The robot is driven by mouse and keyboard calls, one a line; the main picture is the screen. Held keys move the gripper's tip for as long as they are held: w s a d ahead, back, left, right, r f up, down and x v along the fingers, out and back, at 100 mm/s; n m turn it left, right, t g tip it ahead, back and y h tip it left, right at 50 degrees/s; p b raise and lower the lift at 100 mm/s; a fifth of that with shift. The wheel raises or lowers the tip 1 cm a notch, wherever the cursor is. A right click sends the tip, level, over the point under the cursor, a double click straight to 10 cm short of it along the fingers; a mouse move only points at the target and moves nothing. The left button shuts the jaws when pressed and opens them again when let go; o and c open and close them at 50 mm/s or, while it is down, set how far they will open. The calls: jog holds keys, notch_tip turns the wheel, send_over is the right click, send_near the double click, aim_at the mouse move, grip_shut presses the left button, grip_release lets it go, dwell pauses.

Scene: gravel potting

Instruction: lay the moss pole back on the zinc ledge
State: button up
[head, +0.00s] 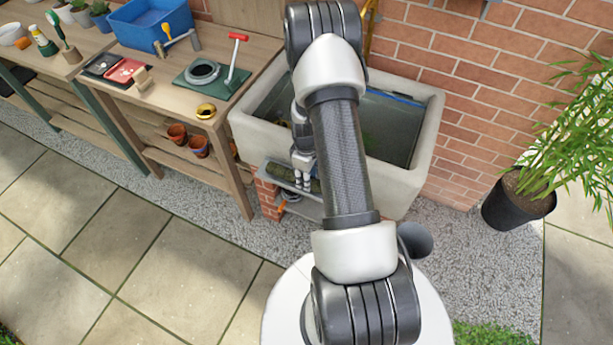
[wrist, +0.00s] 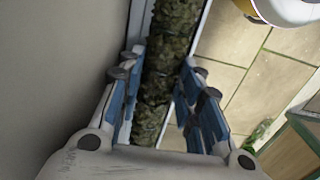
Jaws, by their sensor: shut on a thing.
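The moss pole (wrist: 172,35) is a rough green-brown rod, running away from my gripper (wrist: 163,72) in the wrist view. The blue-padded fingers stand on either side of it, shut on it. The zinc ledge (head: 305,208) is a grey shelf low at the front of the stone trough. In the head view my gripper (head: 303,178) is down at this ledge, partly hidden by my arm. In the wrist view pale ledge edges flank the pole; whether the pole touches the ledge I cannot tell.
The stone trough (head: 422,150) holds water behind the ledge. A brick pier (head: 268,198) stands under the ledge's left end. A wooden bench (head: 150,110) with a blue tub (head: 150,22) and tools is to the left. A potted bamboo (head: 520,200) stands at right.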

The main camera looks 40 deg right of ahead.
jog(key=shift+f, duration=0.25)
jog(key=o, duration=0.9)
jog(key=shift+o, duration=0.2)
jog(key=shift+w+r, duration=0.1)
jog(key=shift+r, duration=0.05)
jog(key=shift+d+r, duration=0.1)
jog(key=shift+r, duration=0.2)
notch_tip(320, 180, up, 11)
jog(key=shift+a, duration=0.2)
